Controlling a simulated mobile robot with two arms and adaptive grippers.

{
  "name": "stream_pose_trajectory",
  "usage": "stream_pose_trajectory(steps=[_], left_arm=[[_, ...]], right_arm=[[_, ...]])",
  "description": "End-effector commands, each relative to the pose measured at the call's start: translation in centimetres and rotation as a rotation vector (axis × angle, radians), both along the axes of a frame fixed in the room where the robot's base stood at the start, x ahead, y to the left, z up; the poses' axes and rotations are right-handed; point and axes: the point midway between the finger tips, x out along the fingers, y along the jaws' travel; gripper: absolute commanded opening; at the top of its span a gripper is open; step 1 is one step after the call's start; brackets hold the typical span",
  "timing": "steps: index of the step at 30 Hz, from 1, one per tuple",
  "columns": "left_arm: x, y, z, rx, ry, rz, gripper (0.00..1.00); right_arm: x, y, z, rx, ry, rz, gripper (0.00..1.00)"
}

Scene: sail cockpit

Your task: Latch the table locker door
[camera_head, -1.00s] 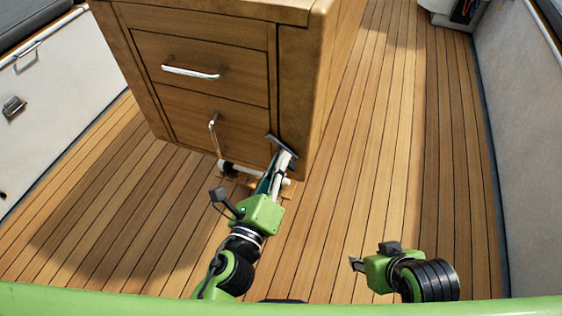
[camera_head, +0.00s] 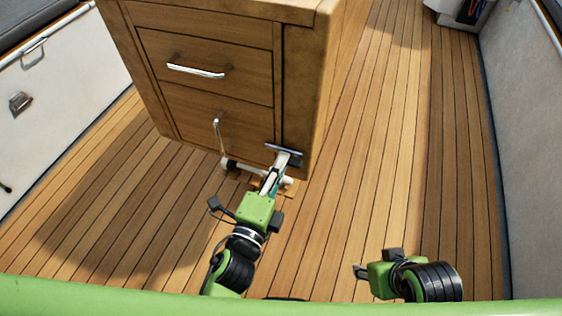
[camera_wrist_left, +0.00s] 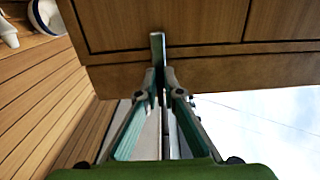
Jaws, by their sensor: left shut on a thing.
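The wooden table locker (camera_head: 303,90) stands in front of me. Its lower door (camera_head: 190,113), with an upright metal handle (camera_head: 218,136), looks closed against the frame. A flat metal latch bar (camera_head: 272,147) sits at the door's lower right edge and lies nearly level, reaching across the seam onto the frame post. My left gripper (camera_head: 283,160) is shut on the latch. The left wrist view also shows the latch (camera_wrist_left: 158,42) between the fingertips, crossing the seam. My right gripper (camera_head: 359,271) is low over the floor, away from the locker; its finger gap is too small to judge.
A drawer (camera_head: 200,55) with a horizontal handle (camera_head: 195,71) is above the door. A white pipe-like foot (camera_head: 233,165) sticks out below, close to my left gripper. Plank floor (camera_head: 385,130) is clear to the right. White side walls (camera_head: 525,150) bound the space.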

Motion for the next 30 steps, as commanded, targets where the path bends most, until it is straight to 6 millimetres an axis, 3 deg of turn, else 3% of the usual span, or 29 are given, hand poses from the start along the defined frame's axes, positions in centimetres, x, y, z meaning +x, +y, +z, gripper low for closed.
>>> stream_pose_trajectory(steps=[16,18,30], left_arm=[[-0.06,0.0,-0.25,-0.021,0.011,0.0,0.0],[-0.06,0.0,-0.24,-0.021,0.011,0.0,0.24],[-0.29,0.08,-0.12,-0.019,0.008,0.0,0.24]], right_arm=[[-0.22,-0.17,-0.01,-0.005,0.009,0.0,0.4],[-0.15,-0.19,0.02,-0.004,0.007,0.0,0.4],[0.2,-0.13,0.22,-0.002,-0.002,-0.001,0.4]])
